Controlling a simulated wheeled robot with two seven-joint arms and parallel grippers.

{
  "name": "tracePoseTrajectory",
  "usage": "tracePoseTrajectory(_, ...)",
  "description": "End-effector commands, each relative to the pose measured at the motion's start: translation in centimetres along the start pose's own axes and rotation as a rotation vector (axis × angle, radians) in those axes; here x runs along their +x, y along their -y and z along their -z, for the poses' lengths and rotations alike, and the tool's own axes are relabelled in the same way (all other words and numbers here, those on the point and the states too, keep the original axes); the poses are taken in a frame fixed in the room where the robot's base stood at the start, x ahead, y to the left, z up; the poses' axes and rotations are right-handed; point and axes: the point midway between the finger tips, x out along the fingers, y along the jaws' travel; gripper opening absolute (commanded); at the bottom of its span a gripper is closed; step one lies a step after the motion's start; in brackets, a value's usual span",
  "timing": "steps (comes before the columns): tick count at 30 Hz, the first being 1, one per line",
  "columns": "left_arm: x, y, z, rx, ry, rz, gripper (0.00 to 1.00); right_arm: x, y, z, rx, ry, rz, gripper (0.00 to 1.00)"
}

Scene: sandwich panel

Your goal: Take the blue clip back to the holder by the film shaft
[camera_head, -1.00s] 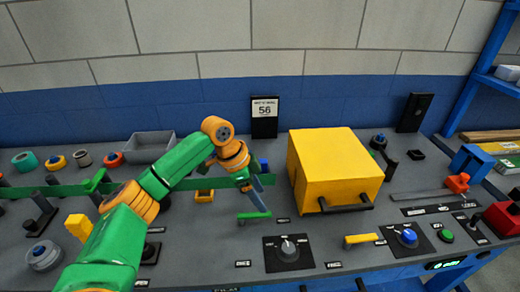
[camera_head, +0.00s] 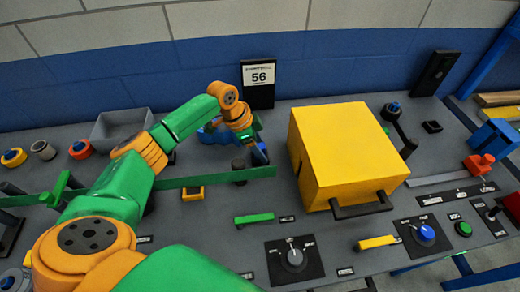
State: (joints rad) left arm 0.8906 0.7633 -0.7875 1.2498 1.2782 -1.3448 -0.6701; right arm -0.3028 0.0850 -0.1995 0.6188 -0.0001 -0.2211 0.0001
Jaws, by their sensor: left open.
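My left gripper (camera_head: 259,153) is at the end of the green and orange arm, just left of the yellow box. It is open. A small blue piece (camera_head: 262,151) shows right at its fingers; it may be the blue clip, but I cannot tell clip from finger or whether they touch. A dark upright post (camera_head: 239,168) stands just left of the gripper, by the end of the green strip (camera_head: 225,177). I cannot tell if this is the film shaft, and I cannot make out the clip's holder. A blue rounded thing (camera_head: 211,134) is partly hidden behind my arm. My right gripper is not in view.
The yellow box (camera_head: 345,150) with a dark front handle stands close to the right of the gripper. A grey bin (camera_head: 121,129) is at back left. A green handle (camera_head: 254,218) and a dial (camera_head: 293,257) are in front.

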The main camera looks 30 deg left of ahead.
Motion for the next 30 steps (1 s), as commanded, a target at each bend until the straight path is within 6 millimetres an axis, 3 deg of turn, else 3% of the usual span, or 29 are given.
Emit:
tracePoseTrajectory(6, 0.2, 0.0, 0.0, 0.000, 0.000, 0.001, 0.68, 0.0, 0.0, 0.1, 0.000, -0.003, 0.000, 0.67)
tracePoseTrajectory(12, 0.2, 0.0, 0.0, 0.000, 0.000, 0.001, 0.14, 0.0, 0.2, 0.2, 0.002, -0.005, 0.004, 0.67)
tracePoseTrajectory(14, 0.2, 0.0, 0.0, 0.000, 0.000, 0.001, 0.00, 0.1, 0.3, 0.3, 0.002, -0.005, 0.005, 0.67)
tracePoseTrajectory(23, 0.1, 0.0, 0.0, 0.000, 0.000, 0.001, 0.00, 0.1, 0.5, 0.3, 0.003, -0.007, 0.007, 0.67)
tracePoseTrajectory(26, -1.3, 0.1, 0.6, 0.001, -0.002, 0.003, 0.00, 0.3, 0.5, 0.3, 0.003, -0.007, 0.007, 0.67)
tracePoseTrajectory(30, -4.8, 0.1, 2.1, 0.003, -0.003, 0.006, 0.00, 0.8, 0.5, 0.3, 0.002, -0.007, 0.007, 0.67)
